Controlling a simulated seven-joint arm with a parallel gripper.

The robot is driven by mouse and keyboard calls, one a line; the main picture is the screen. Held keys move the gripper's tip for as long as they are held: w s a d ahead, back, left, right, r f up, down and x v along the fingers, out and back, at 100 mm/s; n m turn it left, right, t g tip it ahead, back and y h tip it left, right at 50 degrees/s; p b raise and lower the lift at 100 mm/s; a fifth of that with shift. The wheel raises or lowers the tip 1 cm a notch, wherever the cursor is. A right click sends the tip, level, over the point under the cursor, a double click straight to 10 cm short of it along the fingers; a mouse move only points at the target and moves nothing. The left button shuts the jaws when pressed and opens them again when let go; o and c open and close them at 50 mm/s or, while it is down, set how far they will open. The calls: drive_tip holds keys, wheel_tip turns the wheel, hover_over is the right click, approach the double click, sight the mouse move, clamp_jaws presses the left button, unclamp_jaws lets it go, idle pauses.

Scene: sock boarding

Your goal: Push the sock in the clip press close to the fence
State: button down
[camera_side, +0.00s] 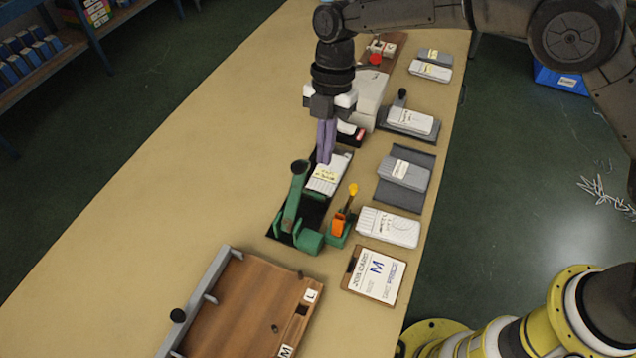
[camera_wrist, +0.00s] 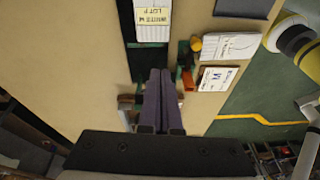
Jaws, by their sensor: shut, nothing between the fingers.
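The clip press is a green lever device (camera_side: 297,205) on a black base, near the middle of the table. A white sock pack with a yellow-edged label (camera_side: 322,178) lies on its far end; the wrist view shows it at the top (camera_wrist: 153,24). I cannot tell which part is the fence. My gripper (camera_side: 325,160) points down with its purple fingers shut and empty. In the side view the tips overlap the sock's far left part. In the wrist view the tips (camera_wrist: 160,73) appear short of the sock, so contact is unclear. The fingers hide part of the press there.
An orange-and-yellow clip part (camera_side: 341,222) stands right of the press. A wooden board (camera_side: 250,305) is at the front. The table's left side is clear.

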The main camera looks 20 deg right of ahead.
sight(320, 190)
drive_tip(key=shift+n+y, duration=0.3)
drive_tip(key=shift+y, duration=0.2)
drive_tip(key=x, duration=0.6)
drive_tip(key=w+x, duration=0.1)
drive_tip(key=x, duration=0.2)
drive_tip(key=shift+d+f, duration=0.3)
drive_tip(key=shift+f, duration=0.05)
drive_tip(key=shift+w, duration=0.15)
drive_tip(key=shift+w+d, duration=0.7)
drive_tip(key=shift+d, duration=0.1)
